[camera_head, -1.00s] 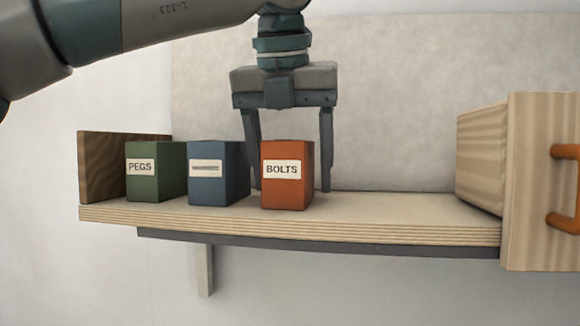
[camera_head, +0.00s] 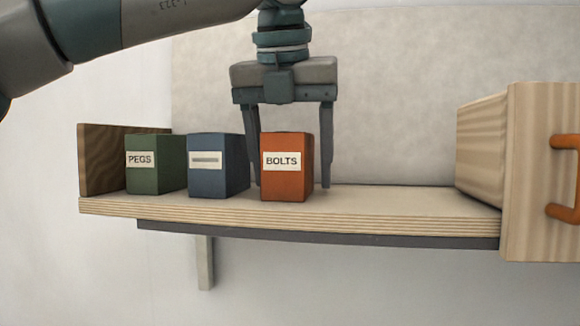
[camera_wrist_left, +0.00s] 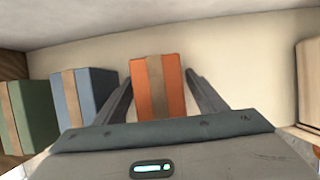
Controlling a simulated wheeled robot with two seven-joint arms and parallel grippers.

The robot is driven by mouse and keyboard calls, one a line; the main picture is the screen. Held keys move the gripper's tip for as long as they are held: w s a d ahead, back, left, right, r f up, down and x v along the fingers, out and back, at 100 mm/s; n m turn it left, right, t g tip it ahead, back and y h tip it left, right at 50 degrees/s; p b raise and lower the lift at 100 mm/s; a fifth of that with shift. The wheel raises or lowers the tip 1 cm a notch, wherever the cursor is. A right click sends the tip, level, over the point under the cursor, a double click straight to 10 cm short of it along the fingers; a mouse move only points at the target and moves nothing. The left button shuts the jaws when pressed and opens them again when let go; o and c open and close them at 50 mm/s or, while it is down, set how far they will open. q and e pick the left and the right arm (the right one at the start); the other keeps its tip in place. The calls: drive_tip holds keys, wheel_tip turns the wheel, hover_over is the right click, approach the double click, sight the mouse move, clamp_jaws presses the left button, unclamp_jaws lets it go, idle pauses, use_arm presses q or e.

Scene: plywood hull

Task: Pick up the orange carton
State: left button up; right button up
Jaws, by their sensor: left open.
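The orange carton (camera_head: 287,180), labelled BOLTS, stands upright on the plywood shelf. My left gripper (camera_head: 290,186) comes down from above with its fingers pointing down, one on each side of the carton. In the left wrist view the orange carton (camera_wrist_left: 171,90) lies between the two open fingers (camera_wrist_left: 160,88), with a small gap visible on the right side. The carton hides part of the left finger in the head view. My right gripper is not in view.
A blue carton (camera_head: 212,178) stands close to the left finger, and a green carton (camera_head: 148,176) labelled PEGS is beyond it. A dark wooden end panel (camera_head: 97,160) closes the left. The shelf (camera_head: 400,208) is clear rightward up to a wooden box with orange handle (camera_head: 525,180).

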use_arm(q)
drive_tip(key=shift+c, duration=0.6)
drive_tip(key=c, duration=1.2)
drive_tip(key=shift+r+p, duration=0.35)
drive_tip(key=shift+p, duration=0.05)
drive_tip(key=shift+r+b, duration=0.5)
drive_tip(key=shift+r, duration=4.4)
